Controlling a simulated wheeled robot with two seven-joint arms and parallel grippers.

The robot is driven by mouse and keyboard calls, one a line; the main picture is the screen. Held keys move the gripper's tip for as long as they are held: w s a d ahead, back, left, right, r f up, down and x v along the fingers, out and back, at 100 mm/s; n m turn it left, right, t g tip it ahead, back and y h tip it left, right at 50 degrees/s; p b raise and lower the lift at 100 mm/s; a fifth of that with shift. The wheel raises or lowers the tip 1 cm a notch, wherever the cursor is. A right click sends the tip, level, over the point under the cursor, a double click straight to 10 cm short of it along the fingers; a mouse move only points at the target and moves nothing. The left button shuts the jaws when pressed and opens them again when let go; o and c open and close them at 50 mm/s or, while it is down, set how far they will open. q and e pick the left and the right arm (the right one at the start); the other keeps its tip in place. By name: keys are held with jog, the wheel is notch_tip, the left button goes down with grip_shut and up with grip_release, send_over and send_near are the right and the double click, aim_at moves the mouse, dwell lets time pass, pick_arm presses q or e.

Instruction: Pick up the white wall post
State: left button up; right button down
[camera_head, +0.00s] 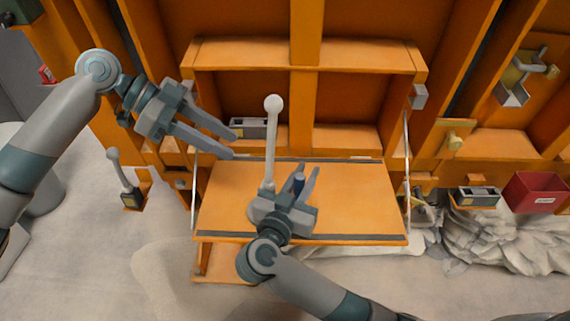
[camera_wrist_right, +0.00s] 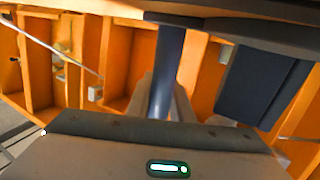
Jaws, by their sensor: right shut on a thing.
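A white post with a round ball top (camera_head: 272,135) rises upright in front of the orange cabinet, at the middle of the head view. Its foot is hidden by or beside my right gripper. My right gripper (camera_head: 301,178) is over the orange fold-down shelf, just right of the post. It is shut on a dark blue cylinder (camera_head: 298,186). This cylinder also shows between the fingers in the right wrist view (camera_wrist_right: 166,70). A shorter pale post with a ball top (camera_head: 117,170) stands at the far left. My left gripper (camera_head: 232,145) is open and empty, left of the tall post.
The orange shelf (camera_head: 360,200) hangs on two thin stays and is mostly bare. A grey slotted block (camera_head: 248,128) sits behind it. A red bin (camera_head: 535,192) and another grey block (camera_head: 476,196) are at the right. Pale rocks (camera_head: 495,235) lie below them.

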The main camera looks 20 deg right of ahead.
pick_arm(q)
notch_tip(320, 180, down, 7)
jog(key=d+n+t+h, duration=0.3)
jog(key=n+t+h, duration=0.3)
jog(key=n+t, duration=0.1)
jog(key=t, duration=0.3)
send_near(267, 165)
jog(key=shift+x, duration=1.3)
jog(key=x, duration=0.6)
jog(key=shift+w+d, duration=0.1)
jog(key=shift+d, duration=0.1)
jog(key=shift+w+d, duration=0.1)
jog(key=shift+d, duration=0.1)
jog(key=shift+d, duration=0.1)
